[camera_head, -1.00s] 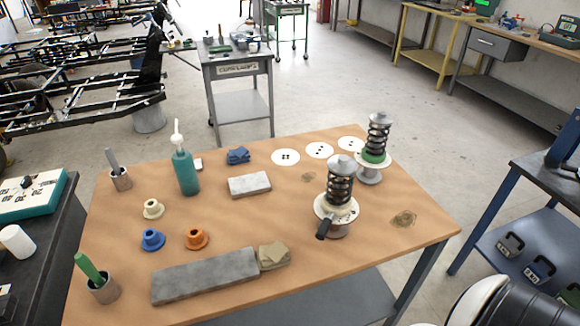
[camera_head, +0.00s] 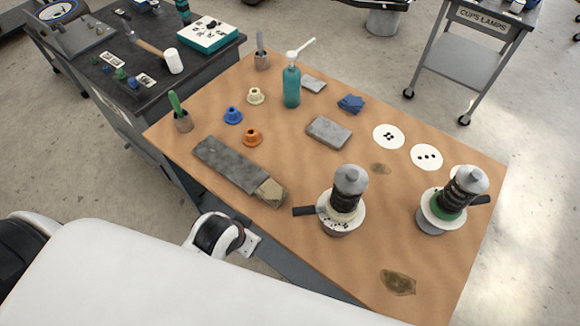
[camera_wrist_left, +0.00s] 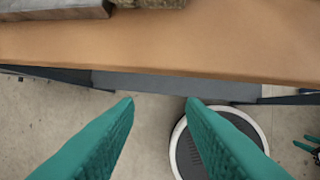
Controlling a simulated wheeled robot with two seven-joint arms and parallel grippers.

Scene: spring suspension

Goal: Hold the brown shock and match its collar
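Two spring shocks stand upright on the table. The nearer one (camera_head: 348,192) has a dark brownish spring, a white dotted plate and a black handle pointing left. The right one (camera_head: 458,193) has a dark spring, a green ring and a black handle pointing right. I cannot tell for sure which is the brown one. A cream collar (camera_head: 255,96), a blue collar (camera_head: 233,116) and an orange collar (camera_head: 252,138) sit apart at the left. My left gripper (camera_wrist_left: 161,101) is open and empty, its teal fingers pointing at the table's front edge. My right gripper is not in view.
A grey stone bar (camera_head: 225,165) lies near the front edge, a grey block (camera_head: 329,132) mid-table. A teal bottle (camera_head: 291,87) and cups with tools stand behind. White dotted discs (camera_head: 388,137) lie at the back. The wood (camera_head: 300,160) between bar and nearer shock is clear.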

